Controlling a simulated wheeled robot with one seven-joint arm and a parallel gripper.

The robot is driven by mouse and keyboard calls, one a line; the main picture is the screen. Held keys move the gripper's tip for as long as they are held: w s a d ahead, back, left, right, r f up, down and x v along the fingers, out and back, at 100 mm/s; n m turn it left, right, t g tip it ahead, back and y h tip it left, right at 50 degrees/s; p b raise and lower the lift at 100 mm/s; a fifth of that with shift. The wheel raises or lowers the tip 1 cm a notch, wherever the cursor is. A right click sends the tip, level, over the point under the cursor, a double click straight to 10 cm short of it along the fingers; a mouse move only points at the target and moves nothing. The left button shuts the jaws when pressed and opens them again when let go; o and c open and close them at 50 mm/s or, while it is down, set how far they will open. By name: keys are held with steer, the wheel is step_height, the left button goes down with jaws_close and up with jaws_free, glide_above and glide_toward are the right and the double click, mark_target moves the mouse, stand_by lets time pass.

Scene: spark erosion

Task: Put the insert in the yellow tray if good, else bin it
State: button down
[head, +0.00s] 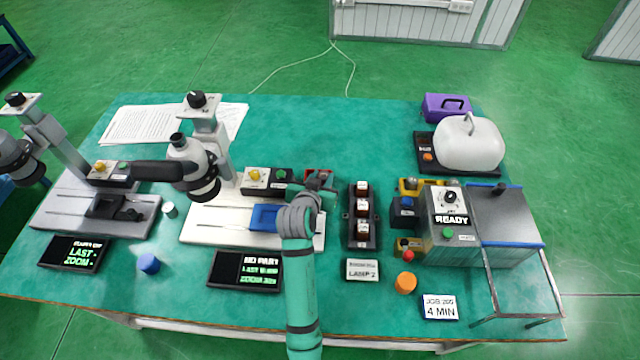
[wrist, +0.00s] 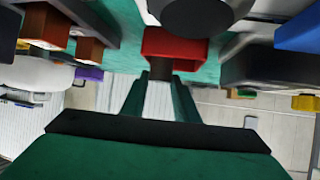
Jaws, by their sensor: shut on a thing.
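My gripper (wrist: 160,80) is shut on a small dark brownish piece (wrist: 160,72), seemingly the insert, showing between its fingertips in the wrist view. Its shape and surface are too small to judge. A red open container (wrist: 175,44) lies just past the fingertips; I cannot tell whether the piece is over it or inside.
A microscope (head: 190,165) with a blue stage part (head: 264,217) stands left of my arm. Its screen (head: 246,271) reads NO PART. An orange knob (head: 405,282) is near the front.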

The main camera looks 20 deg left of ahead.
steer(key=shift+w, duration=0.15)
steer(key=c, duration=1.5)
jaws_free()
steer(key=shift+a, duration=0.1)
steer(key=shift+o, duration=1)
steer(key=v, duration=1.1)
steer(key=shift+f, duration=0.1)
